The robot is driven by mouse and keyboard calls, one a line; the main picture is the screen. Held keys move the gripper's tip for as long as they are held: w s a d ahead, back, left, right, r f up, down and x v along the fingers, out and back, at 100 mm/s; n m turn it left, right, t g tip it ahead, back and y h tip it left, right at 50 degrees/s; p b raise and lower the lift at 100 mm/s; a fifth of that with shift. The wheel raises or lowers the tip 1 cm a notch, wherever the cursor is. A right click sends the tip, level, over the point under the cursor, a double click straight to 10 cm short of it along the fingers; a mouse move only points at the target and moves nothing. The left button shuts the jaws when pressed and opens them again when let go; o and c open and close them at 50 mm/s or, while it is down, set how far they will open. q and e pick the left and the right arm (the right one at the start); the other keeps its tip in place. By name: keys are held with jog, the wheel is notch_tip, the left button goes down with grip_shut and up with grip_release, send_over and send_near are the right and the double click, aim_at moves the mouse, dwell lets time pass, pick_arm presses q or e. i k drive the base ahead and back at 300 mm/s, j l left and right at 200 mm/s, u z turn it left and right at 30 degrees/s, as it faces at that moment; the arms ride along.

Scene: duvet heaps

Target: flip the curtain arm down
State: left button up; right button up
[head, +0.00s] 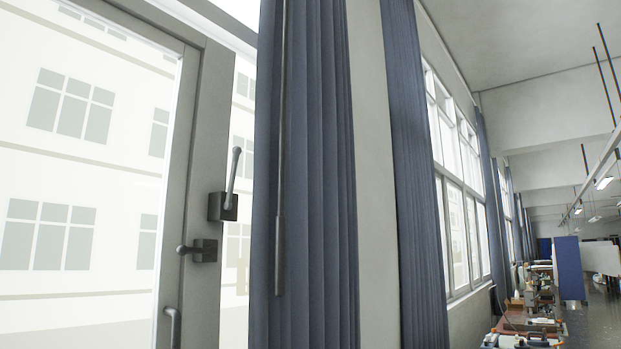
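A grey lever (234,172) stands up from a dark square base (223,207) on the window or door frame, leaning slightly right at the top. Below it, a small dark knob-like latch (203,250) juts to the left. A long thin dark rod (280,230) hangs straight down in front of the near blue curtain (325,180), thicker in its lower part. I cannot tell for certain which of these is the curtain arm; the lever points up. Neither of my grippers is in view.
The grey frame (207,110) holds a large glass pane at the left, with a curved pull handle (171,325) low on it. A second blue curtain (412,180) hangs beyond a pale wall pillar (372,200). Cluttered tables (525,322) stand far off at the lower right.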

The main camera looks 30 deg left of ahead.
aim_at(237, 150)
jog(key=u, duration=2.25)
jog(key=k+l+u, duration=0.1)
jog(key=k+l, duration=0.2)
jog(key=i+j+z, duration=0.15)
jog(key=i, duration=0.2)
